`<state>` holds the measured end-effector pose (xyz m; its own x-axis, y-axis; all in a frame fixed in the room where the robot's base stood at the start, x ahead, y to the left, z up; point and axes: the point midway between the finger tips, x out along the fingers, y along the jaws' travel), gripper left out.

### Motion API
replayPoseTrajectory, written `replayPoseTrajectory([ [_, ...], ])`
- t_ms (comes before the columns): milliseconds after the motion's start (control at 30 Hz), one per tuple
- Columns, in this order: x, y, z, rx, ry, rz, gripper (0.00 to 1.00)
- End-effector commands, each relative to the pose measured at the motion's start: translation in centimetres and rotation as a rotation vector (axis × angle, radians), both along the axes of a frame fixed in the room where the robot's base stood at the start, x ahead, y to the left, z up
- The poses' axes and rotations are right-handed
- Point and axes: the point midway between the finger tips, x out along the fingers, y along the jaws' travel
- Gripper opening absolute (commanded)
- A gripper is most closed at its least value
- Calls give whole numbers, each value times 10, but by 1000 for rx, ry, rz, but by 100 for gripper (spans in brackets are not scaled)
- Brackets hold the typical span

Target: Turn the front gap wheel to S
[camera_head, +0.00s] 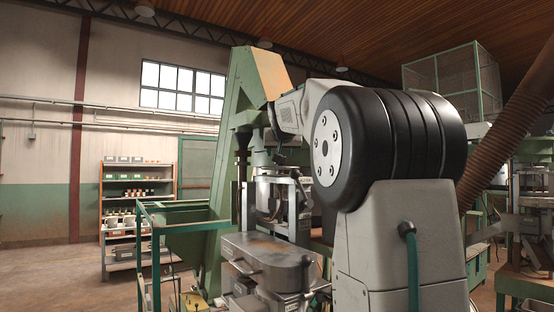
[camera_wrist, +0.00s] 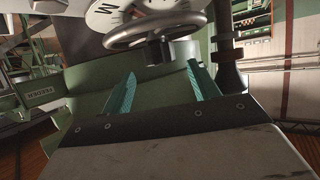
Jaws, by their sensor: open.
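A metal handwheel (camera_wrist: 184,20) with a dark hub (camera_wrist: 158,52) shows at the top middle of the wrist view. Behind it is a pale round dial (camera_wrist: 108,14) with a black letter that looks like M; its other marks are cut off or hidden. My gripper (camera_wrist: 160,72) is open, with two teal fingers spread apart below the wheel in the picture. The hub lies roughly in line with the gap between them. The fingers do not visibly hold anything. I cannot make out the wheel in the head view.
A tall green machine (camera_head: 222,150) stands ahead, with a grey metal housing (camera_head: 270,258) low in front. A green rail frame (camera_head: 155,250) is to its left. Shelves with boxes and jars (camera_head: 138,195) stand by the far wall. Floor at the left is clear.

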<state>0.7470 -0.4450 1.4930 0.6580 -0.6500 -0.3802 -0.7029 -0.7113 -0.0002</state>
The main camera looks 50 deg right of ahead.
Motion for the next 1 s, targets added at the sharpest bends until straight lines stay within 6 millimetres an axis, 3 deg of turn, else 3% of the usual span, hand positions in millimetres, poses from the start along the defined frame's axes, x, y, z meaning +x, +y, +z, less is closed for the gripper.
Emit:
replayPoseTrajectory([
  [300,31,-30,-19,2,2,0,60],
  [667,35,-34,-21,2,1,1,60],
  [833,35,-34,-21,2,1,1,19],
  [1000,35,-34,-21,2,2,0,16],
])
